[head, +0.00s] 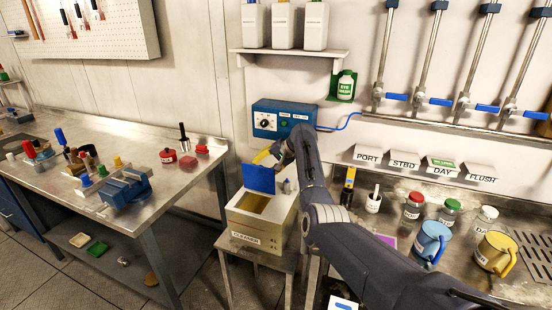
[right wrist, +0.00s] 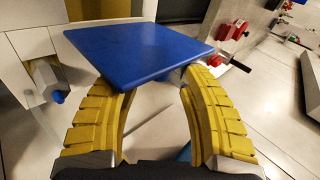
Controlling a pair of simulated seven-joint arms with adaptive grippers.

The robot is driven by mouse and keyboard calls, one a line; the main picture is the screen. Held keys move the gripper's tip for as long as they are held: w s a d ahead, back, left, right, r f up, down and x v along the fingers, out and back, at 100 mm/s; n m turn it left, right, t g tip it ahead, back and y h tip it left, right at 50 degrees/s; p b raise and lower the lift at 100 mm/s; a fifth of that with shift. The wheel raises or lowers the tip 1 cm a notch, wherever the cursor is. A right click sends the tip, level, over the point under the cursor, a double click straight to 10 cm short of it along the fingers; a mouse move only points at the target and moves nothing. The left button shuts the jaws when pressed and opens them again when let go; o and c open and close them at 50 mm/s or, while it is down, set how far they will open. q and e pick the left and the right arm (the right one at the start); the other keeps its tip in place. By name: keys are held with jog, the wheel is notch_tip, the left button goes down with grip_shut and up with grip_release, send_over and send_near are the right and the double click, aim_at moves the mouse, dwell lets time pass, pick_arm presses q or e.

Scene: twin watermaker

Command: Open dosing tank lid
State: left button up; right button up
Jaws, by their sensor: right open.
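The dosing tank (head: 240,221) is a pale box with a labelled front, standing on a small metal stand. Its blue lid (head: 258,179) is raised, standing up at the back edge, and the yellowish inside shows. The lid also fills the upper middle of the right wrist view (right wrist: 140,48). My right gripper (head: 268,154) is behind the top of the raised lid. Its yellow fingers (right wrist: 150,84) are spread, with their tips close to the lid's near edge; I cannot tell whether they touch it. My left gripper is out of view.
A workbench (head: 135,145) with a blue vise (head: 124,188) stands left of the tank. A blue control box (head: 283,119) hangs on the wall behind. The right counter holds jars, a blue jug (head: 430,243) and a yellow jug (head: 494,252).

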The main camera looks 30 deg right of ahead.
jog(key=v, duration=0.9)
jog(key=shift+s+d+r, duration=0.2)
jog(key=shift+s+d, duration=0.05)
